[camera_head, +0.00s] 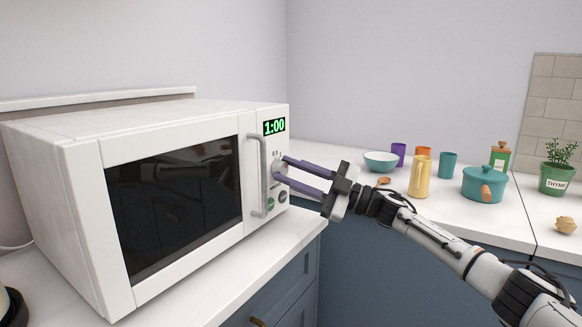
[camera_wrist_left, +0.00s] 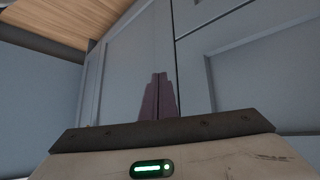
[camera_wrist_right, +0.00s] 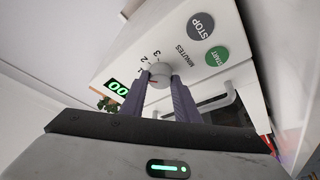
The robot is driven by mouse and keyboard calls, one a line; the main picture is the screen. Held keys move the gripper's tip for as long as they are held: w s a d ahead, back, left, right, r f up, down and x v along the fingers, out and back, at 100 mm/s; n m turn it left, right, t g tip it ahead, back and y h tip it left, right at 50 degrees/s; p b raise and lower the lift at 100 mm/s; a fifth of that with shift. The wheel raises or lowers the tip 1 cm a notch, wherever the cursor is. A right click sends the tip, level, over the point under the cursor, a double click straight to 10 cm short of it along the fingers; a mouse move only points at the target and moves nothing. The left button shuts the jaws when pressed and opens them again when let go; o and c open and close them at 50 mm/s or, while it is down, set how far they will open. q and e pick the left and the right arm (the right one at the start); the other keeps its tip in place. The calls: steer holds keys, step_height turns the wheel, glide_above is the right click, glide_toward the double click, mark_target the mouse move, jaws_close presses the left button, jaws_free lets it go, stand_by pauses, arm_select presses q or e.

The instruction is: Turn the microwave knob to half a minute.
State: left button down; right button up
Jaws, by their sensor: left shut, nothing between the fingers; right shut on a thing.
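The white microwave (camera_head: 90,165) stands on the counter at the left, door closed. Its green display (camera_head: 274,127) reads 1:00. The round knob (camera_wrist_right: 158,73) shows in the right wrist view, with the figures 1, 2, 3 and the word MINUTES around it. My right gripper (camera_wrist_right: 159,81) is shut on the knob, one finger on each side; in the head view its fingers hide most of the knob. My left gripper (camera_wrist_left: 157,78) is shut and empty in the left wrist view, facing blue-grey cabinet fronts. It is not seen in the head view.
The upright door handle (camera_head: 263,175) stands out just left of the knob. The STOP button (camera_wrist_right: 201,26) and green START button (camera_wrist_right: 215,56) lie close by on the panel. A bowl (camera_head: 381,161), yellow jug (camera_head: 420,176) and teal pot (camera_head: 484,184) stand on the counter behind my right arm.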

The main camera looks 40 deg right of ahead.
steer(key=n, duration=0.2)
steer(key=n+g+p, duration=0.1)
steer(key=n+g, duration=0.1)
steer(key=n, duration=0.1)
steer(key=shift+r+n+y, duration=0.25)
steer(key=shift+n+y, duration=0.05)
steer(key=n+g+p, duration=0.1)
steer(key=n, duration=0.2)
steer(key=shift+d+n+g+p, duration=0.1)
steer(key=shift+n+g+p, duration=0.2)
steer(key=shift+g+p, duration=0.1)
steer(key=shift+n+h, duration=0.4)
steer(key=shift+n, duration=0.1)
steer(key=o, duration=1)
steer(key=shift+o, duration=0.2)
